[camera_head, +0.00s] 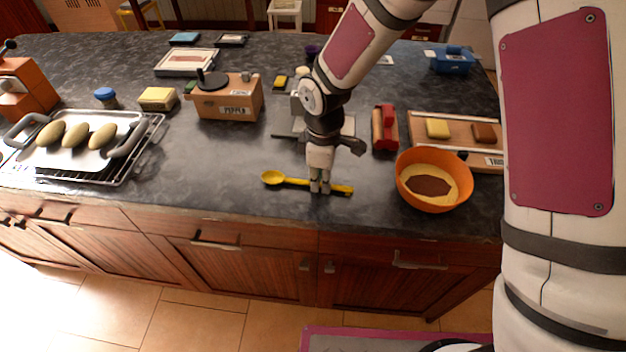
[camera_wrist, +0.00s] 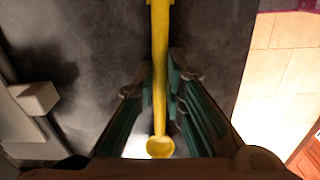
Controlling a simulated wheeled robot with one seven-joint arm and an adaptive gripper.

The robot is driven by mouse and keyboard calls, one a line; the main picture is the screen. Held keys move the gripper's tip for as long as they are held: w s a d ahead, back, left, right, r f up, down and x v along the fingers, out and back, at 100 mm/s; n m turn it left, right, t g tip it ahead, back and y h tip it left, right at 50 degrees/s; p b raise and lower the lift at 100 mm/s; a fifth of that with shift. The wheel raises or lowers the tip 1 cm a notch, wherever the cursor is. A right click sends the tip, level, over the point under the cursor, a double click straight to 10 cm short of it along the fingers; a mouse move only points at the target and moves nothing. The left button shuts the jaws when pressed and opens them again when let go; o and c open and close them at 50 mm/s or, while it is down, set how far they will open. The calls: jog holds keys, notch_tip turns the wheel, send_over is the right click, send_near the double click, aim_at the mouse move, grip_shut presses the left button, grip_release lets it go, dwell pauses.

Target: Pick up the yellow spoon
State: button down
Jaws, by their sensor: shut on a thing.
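The yellow spoon (camera_head: 291,180) lies along the front part of the dark countertop, its bowl to the left and its handle running right. My gripper (camera_head: 320,190) points straight down over the handle, with its fingers on either side of it. In the wrist view the spoon (camera_wrist: 159,60) runs between the two fingers of my gripper (camera_wrist: 165,98), which are closed on the handle. The spoon appears at counter level; I cannot tell whether it is clear of the surface. Part of the handle is hidden by the fingers in the head view.
An orange bowl (camera_head: 433,180) stands close to the right of my gripper. A red and tan object (camera_head: 385,128) and a board (camera_head: 463,153) with two blocks lie behind it. A rack with a tray (camera_head: 85,155) is at left. The counter left of the spoon is clear.

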jog(key=shift+r, duration=0.1)
jog(key=shift+r, duration=0.55)
notch_tip(320, 180, up, 2)
jog(key=shift+w+r+b, duration=0.1)
jog(key=shift+b, duration=0.25)
jog(key=s+d+r, duration=0.1)
jog(key=s+d, duration=0.9)
jog(key=s, duration=0.2)
jog(key=shift+s+d+r, duration=0.15)
jog(key=shift+d+r, duration=0.1)
